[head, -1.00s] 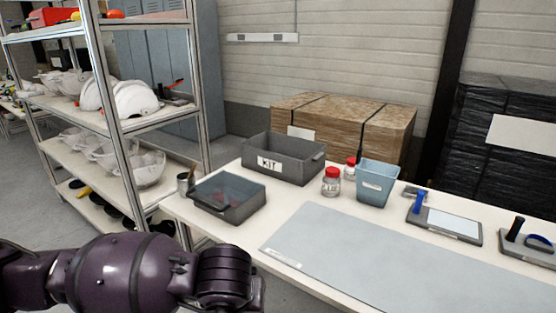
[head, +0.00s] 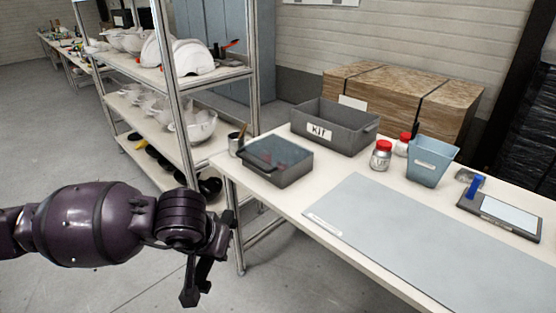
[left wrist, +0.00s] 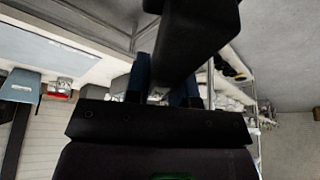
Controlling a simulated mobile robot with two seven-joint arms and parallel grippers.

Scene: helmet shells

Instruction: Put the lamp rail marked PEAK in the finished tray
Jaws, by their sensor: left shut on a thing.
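My left gripper (head: 207,262) hangs at the end of my purple arm, in front of the table's left end and over the floor. It is shut on a dark bar-like part, which fills the upper middle of the left wrist view (left wrist: 197,42). No marking is readable on this part, so I cannot confirm PEAK. A grey tray with a see-through bluish top (head: 292,177) stands at the table's left corner with reddish contents. No label for a finished tray is readable. My right gripper is out of view.
A grey bin marked KIT (head: 361,137), red-capped jars (head: 381,157) and a blue bin (head: 430,163) stand along the table's back. A grey mat (head: 420,235) lies clear in front. A metal shelf (head: 172,85) with white helmet shells stands at left.

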